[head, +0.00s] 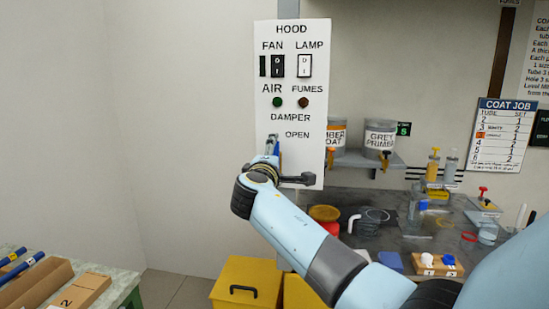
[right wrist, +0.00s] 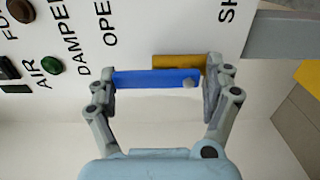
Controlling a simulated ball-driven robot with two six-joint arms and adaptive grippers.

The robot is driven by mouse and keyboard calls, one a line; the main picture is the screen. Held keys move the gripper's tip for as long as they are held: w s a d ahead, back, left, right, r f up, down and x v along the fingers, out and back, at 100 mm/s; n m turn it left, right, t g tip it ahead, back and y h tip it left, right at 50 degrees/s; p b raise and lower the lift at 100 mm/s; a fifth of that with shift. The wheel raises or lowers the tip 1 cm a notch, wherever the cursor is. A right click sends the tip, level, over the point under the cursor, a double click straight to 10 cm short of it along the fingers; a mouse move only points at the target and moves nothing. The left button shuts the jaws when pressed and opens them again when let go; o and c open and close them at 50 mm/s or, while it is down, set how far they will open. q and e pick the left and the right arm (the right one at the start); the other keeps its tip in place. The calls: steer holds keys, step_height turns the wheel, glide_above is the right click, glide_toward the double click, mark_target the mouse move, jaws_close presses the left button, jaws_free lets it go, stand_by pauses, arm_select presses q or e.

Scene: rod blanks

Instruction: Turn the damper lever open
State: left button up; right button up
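The white hood panel (head: 267,100) hangs on the wall, with the words DAMPER and OPEN above the damper lever. In the right wrist view, which is turned sideways, the blue lever (right wrist: 150,78) lies lengthwise between the fingers of my right gripper (right wrist: 160,74). It points up the panel from a grey bolt, level with an ochre piece (right wrist: 178,61) beside it. The fingers are wide apart, near the lever's two ends; whether they touch it is unclear. In the head view my wrist mostly hides the lever and my right gripper (head: 273,150). My left gripper is out of view.
A green lamp (head: 277,102) stands under AIR and a dark red one (head: 303,102) under FUMES. To the right are a shelf with paint cans (head: 380,139) and a cluttered dark bench (head: 395,240). Yellow bins (head: 245,283) stand below. The wall left of the panel is clear.

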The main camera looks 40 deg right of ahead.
steer(key=o, duration=0.3)
steer(key=shift+a, duration=0.1)
steer(key=v, duration=1.2)
